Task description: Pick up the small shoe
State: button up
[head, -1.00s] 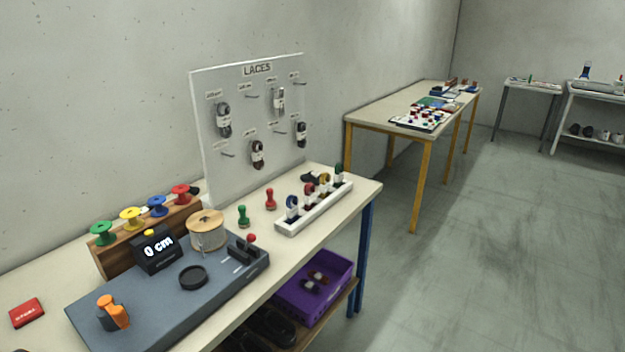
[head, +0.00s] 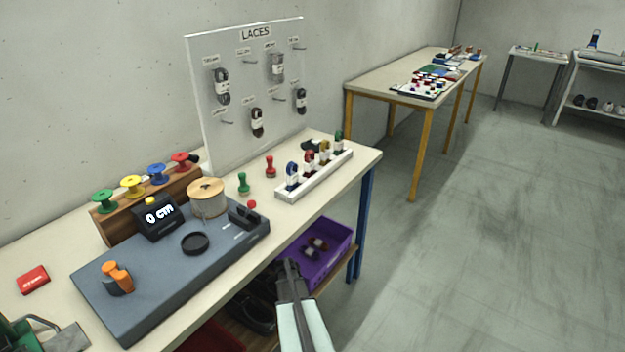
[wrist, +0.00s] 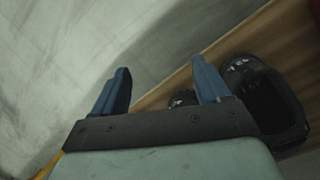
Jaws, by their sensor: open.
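My gripper (head: 289,268) reaches in at the bottom of the head view, in front of the bench's lower shelf. In the wrist view its two blue fingers (wrist: 160,80) are apart with nothing held between them. A large black shoe (wrist: 268,100) with white marks lies on the wooden shelf, right of the right finger. A much smaller dark object, likely the small shoe (wrist: 182,98), shows between the fingers, nearer the right one; the gripper's dark bar hides its lower part. Dark footwear (head: 252,310) also shows on the shelf in the head view, partly hidden by the bench top.
The wooden shelf (wrist: 225,55) runs diagonally, with open floor (wrist: 60,60) to its left. A purple bin (head: 335,257) stands on the shelf beside my gripper. The bench top (head: 335,185) and its blue leg (head: 364,225) are close by. A red item (head: 212,338) sits low down.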

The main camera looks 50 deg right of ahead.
jog(key=s+d+r+m+h, duration=0.1)
jog(key=s+d+r, duration=0.25)
jog(key=d, duration=0.65)
jog(key=s+d+r+m, duration=0.1)
jog(key=s+d+r, duration=0.25)
jog(key=d, duration=0.65)
jog(key=s+a+r+n+g, duration=0.1)
jog(key=s+a+r+g, duration=0.1)
jog(key=s+r, duration=0.5)
jog(key=s+a+r+g, duration=0.2)
jog(key=s+r, duration=0.1)
jog(key=r, duration=0.8)
jog(key=w+d+r+n+h, duration=0.3)
jog(key=w+d+r+n, duration=0.2)
jog(key=w+d+r, duration=1.05)
jog(key=w+d+r+n+t, duration=0.2)
jog(key=w+d+r, duration=0.2)
jog(key=w+r, duration=0.5)
jog(key=w+d+r+n+t, duration=0.1)
jog(key=w+d+r+n, duration=0.1)
jog(key=w+d+r, duration=0.5)
jog(key=t+y, duration=0.4)
send_over(312, 139)
jog(key=f, duration=0.8)
jog(key=shift+s+a, duration=0.15)
jog(key=shift+a, duration=0.15)
jog(key=shift+d+f, duration=0.2)
jog(key=shift+f, duration=3.05)
jog(key=c, duration=1.1)
